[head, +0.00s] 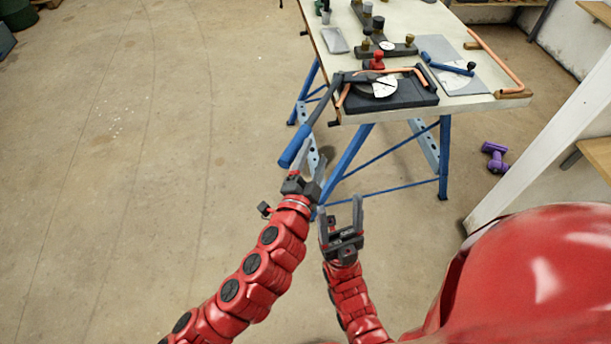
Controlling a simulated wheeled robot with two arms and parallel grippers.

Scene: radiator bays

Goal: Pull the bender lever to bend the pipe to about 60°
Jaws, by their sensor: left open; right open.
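The pipe bender (378,88) sits on the near end of the white workbench, with a dark base and a pale round dial. Its lever (311,123) has a dark bar and a blue grip, and it sticks out past the table's front left edge toward me. A copper pipe (397,70) lies in the bender and shows a bend at its right end. My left gripper (310,163) is open at the end of the blue grip; I cannot tell whether the grip lies between its fingers. My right gripper (339,218) is open and empty, lower and to the right, in front of the table.
The workbench (470,105) stands on blue trestle legs (350,150). Another bent copper pipe (500,62), a blue-handled tool (446,65) and several small fittings lie on it. A purple object (495,155) is on the floor at right.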

